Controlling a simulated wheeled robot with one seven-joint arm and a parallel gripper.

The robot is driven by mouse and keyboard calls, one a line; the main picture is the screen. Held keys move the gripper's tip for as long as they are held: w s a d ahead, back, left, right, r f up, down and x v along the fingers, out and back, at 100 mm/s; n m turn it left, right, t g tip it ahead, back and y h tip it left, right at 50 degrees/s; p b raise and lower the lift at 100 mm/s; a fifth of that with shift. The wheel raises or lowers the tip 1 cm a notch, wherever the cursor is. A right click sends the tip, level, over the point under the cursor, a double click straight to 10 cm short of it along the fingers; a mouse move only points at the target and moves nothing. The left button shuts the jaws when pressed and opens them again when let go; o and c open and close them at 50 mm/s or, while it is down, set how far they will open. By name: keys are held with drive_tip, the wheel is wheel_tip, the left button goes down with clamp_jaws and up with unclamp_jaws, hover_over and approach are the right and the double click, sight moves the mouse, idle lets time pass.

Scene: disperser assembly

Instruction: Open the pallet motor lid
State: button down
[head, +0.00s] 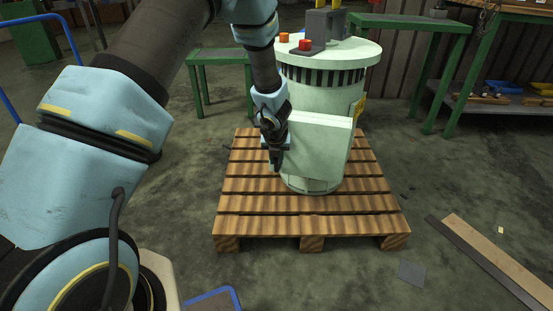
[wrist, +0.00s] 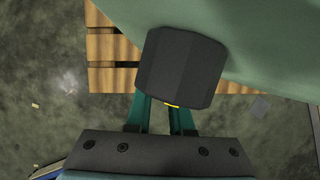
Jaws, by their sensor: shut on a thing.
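The pallet motor (head: 322,90) is a pale green upright cylinder on a wooden pallet. Its lid (head: 322,145) is a pale green box-shaped panel on the front; I cannot tell whether it is ajar. My gripper (head: 275,160) is at the panel's left edge. In the wrist view, a dark faceted knob (wrist: 180,68) stands against the pale green surface (wrist: 265,35). The teal fingers of my gripper (wrist: 160,108) reach up to it and are shut on it. The knob hides the fingertips.
The wooden pallet (head: 310,225) has bare slats in front of the motor. Green tables (head: 415,22) stand behind. A plank (head: 505,255) lies on the floor at right, and a blue frame (head: 213,297) is at the bottom.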

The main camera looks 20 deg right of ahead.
drive_tip(key=shift+s, duration=0.1)
drive_tip(key=shift+s+a+n+b, duration=0.15)
drive_tip(key=shift+s+n+b, duration=0.2)
drive_tip(key=shift+s, duration=0.2)
drive_tip(key=s+n+y, duration=0.4)
drive_tip(key=s+n, duration=0.5)
drive_tip(key=s, duration=0.9)
drive_tip(key=s+d+n+g+y+p, duration=0.2)
drive_tip(key=s+d+n+p, duration=0.2)
drive_tip(key=s+d+n, duration=0.5)
drive_tip(key=shift+s+d, duration=1.25)
drive_tip(key=shift+d, duration=1.6)
drive_tip(key=shift+n, duration=0.25)
